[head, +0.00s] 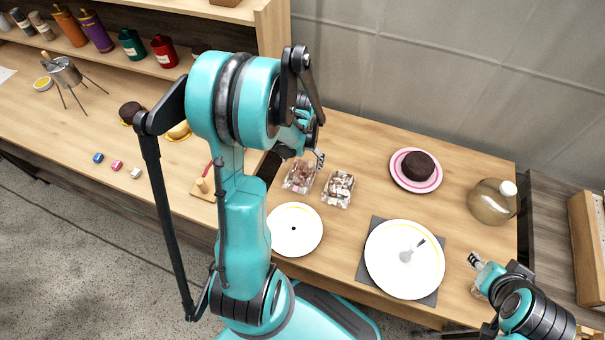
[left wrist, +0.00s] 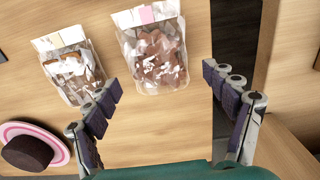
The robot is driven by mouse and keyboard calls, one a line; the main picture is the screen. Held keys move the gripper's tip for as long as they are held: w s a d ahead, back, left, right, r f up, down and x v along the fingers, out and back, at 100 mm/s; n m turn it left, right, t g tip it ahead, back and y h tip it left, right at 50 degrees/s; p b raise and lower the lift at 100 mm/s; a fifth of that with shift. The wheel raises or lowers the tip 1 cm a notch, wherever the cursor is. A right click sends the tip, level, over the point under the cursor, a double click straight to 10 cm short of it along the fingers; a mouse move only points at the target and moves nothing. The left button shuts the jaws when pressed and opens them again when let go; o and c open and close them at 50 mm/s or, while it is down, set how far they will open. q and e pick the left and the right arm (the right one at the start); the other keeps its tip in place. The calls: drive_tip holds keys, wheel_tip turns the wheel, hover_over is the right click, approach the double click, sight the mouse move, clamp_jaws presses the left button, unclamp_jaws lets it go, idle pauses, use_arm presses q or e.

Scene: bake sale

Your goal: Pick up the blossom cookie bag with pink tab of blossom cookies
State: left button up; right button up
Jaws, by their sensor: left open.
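My left gripper (head: 303,155) is open and empty above the table, near this bag. In the left wrist view the bag shows ahead of the gap between the fingers (left wrist: 160,88), apart from them.
A white plate with a dark centre (head: 294,242) and a larger plate on a grey mat (head: 385,265) stand in front. A chocolate cake (head: 418,167) sits on a pink-rimmed plate, with a glass jug (head: 490,205) at right. A dark slab (head: 268,169) lies left of the bags.

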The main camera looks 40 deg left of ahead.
sight(303, 170)
use_arm(q)
wheel_tip(303, 170, down, 5)
drive_tip(key=b, duration=0.2)
drive_tip(key=shift+d+b, duration=0.1)
drive_tip(key=shift+b, duration=0.2)
drive_tip(key=c, duration=0.9)
drive_tip(key=shift+r, duration=0.15)
